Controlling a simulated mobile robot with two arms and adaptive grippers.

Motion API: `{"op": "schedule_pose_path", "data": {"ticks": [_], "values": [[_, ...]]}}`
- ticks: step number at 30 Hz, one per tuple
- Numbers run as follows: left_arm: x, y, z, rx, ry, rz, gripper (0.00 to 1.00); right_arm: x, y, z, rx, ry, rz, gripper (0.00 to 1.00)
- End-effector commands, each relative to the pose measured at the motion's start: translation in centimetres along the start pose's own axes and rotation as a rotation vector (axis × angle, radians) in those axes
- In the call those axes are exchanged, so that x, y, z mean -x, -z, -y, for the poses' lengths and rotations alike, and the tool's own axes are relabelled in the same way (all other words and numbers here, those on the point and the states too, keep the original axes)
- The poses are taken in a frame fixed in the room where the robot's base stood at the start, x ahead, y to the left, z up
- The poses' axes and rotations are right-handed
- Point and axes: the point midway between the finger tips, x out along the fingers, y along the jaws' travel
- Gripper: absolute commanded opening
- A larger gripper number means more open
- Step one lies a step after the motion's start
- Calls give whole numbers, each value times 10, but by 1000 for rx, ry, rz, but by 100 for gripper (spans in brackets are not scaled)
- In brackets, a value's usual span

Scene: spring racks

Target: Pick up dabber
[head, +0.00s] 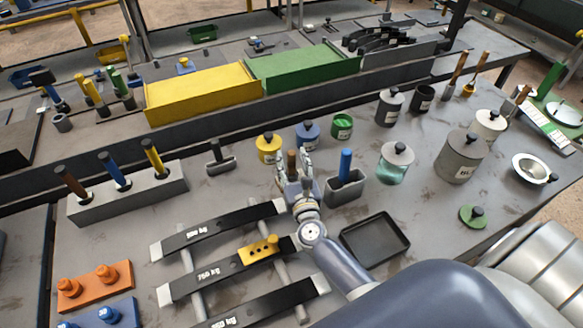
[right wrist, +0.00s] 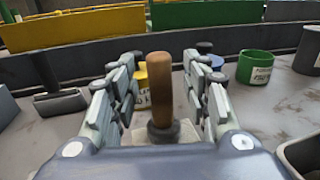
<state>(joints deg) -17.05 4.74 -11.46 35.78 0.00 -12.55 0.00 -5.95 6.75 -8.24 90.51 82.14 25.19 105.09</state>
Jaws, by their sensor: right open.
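A brown-handled tool, likely the dabber (right wrist: 161,90), stands upright in the right wrist view, with a dark collar low on it and a pale base below. Its handle also shows in the head view (head: 291,160), partly hidden by my gripper. My right gripper (head: 294,168) is open, with one finger on each side of the handle. In the right wrist view a gap shows between the handle and each finger. My left gripper is not in view.
Yellow (head: 268,147), blue (head: 307,135) and green (head: 342,126) pots stand just behind. A black tray (head: 374,241) lies in front. A small T-shaped tool (head: 220,162) stands to the left.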

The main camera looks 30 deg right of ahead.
Motion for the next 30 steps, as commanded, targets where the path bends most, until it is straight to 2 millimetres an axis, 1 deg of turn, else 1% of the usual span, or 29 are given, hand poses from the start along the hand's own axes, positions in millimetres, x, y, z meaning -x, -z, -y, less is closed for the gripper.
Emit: {"op": "schedule_pose_path", "data": {"ticks": [1,3,11,14,15,17,30], "values": [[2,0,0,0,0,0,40,-6,-2,0,2,0,1,44],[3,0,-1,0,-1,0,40,-11,0,0,2,0,0,44],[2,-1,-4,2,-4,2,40,-13,0,0,0,1,0,44],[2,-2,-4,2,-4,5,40,-13,0,0,0,1,0,23],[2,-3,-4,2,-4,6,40,-13,0,0,1,1,0,14],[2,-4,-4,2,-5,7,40,-13,0,0,1,1,0,0],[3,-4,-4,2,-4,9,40,-13,-2,0,0,1,0,0]]}}
